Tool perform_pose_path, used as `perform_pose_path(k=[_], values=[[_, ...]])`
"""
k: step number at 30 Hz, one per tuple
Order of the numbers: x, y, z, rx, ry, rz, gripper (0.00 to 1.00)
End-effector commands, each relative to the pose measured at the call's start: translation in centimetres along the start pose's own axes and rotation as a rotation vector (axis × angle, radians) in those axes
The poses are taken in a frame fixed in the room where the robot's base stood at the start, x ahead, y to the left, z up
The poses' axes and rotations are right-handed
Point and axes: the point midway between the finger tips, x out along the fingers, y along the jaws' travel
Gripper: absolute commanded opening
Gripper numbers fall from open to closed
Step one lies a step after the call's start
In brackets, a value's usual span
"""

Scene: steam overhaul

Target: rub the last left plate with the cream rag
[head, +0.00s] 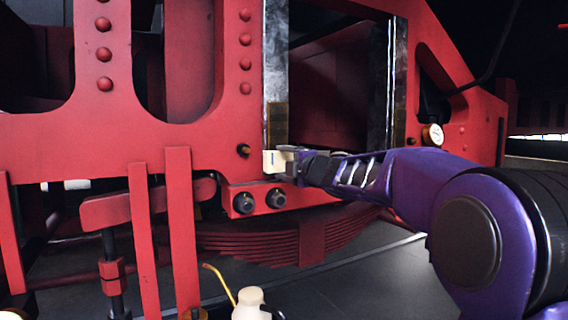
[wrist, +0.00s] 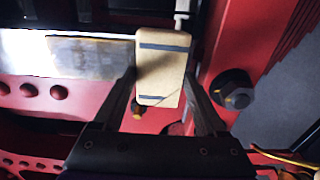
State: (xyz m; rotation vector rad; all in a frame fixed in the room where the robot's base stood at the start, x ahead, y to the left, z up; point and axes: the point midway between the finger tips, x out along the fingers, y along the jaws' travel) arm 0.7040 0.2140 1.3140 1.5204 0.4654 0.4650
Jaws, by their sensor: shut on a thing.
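My gripper (head: 286,158) is shut on the cream rag (head: 270,161), a folded pad-like block. The rag also shows between the fingers in the wrist view (wrist: 161,75), with two dark stripes across it. The left plate (head: 276,55) is a tall, shiny metal strip on the red frame. Its lower stretch has a brown, dull patch (head: 277,118), also seen in the wrist view (wrist: 90,58). The rag is at the plate's bottom end, just below the brown patch. I cannot tell whether it touches the plate. The right plate (head: 398,85) stands across the opening, bright grey with darker smears.
Large bolts (head: 276,199) stick out of the red bracket below the gripper. A small dial (head: 433,134) is on the frame near my arm. A cream oil can (head: 250,303) with a yellow spout is at the bottom. Red upright bars (head: 181,230) stand at left.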

Motion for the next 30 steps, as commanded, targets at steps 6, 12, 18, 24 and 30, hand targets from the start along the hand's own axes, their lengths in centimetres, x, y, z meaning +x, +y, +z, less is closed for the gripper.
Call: perform_pose_path(k=[6,12,18,24,30], values=[[-0.1,2.5,0.0,0.000,0.001,0.001,0.30],[-0.2,3.7,0.0,0.000,0.001,0.001,0.30],[-0.2,4.3,0.0,0.000,0.001,0.001,0.30],[0.0,6.1,0.0,0.000,0.000,0.001,0.30],[0.1,7.5,0.0,0.000,0.000,0.001,0.30]])
